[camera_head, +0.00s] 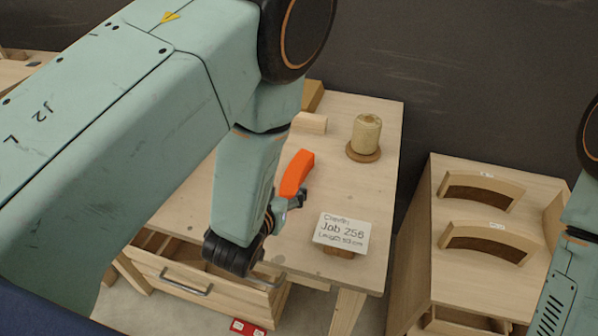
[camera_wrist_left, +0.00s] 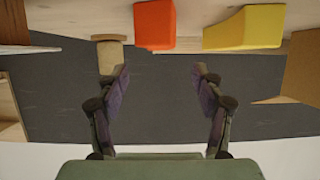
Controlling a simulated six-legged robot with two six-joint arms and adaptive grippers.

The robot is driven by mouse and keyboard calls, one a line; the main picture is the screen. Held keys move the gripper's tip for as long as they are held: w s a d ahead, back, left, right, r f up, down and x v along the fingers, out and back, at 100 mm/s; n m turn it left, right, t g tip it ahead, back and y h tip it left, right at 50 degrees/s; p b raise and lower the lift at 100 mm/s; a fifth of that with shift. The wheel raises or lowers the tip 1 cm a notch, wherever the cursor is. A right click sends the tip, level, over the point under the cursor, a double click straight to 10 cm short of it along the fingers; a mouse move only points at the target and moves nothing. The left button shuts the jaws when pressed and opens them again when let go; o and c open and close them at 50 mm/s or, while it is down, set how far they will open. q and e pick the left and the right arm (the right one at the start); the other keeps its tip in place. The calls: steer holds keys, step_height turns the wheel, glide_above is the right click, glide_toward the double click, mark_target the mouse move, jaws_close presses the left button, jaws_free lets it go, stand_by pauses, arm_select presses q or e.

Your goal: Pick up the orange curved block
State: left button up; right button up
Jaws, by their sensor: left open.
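The orange curved block (camera_head: 297,172) lies on the wooden workbench (camera_head: 352,188), partly hidden behind my left arm in the head view. In the left wrist view the orange block (camera_wrist_left: 154,24) shows at the top, just above the gap between the fingers. My left gripper (camera_head: 290,202) is at the near end of the block in the head view, and I cannot tell whether it touches. In the left wrist view the left gripper (camera_wrist_left: 161,80) is open, with nothing between its fingers. My right arm shows at the right edge, but its gripper is out of frame.
A spool (camera_head: 366,134) on a round base and a handwritten card (camera_head: 342,233) stand on the bench. A wooden piece (camera_head: 310,123) lies behind the block. A yellow block (camera_wrist_left: 245,27) is beside the orange one. A cabinet (camera_head: 463,284) with curved wooden pieces stands right.

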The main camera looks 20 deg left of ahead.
mark_target(293, 174)
arm_select(q)
steer(key=shift+d+r, duration=0.1)
steer(key=shift+d, duration=0.15)
steer(key=shift+w, duration=0.1)
steer(key=x, duration=0.4)
steer(key=b+x, duration=0.1)
steer(key=shift+w+a+f, duration=0.25)
steer(key=shift+f, duration=0.15)
steer(key=shift+w+a+f, duration=0.15)
steer(key=shift+w, duration=0.55)
steer(key=shift+f, duration=0.1)
steer(key=shift+c, duration=1.3)
steer(key=shift+s, duration=0.15)
steer(key=c, duration=1.1)
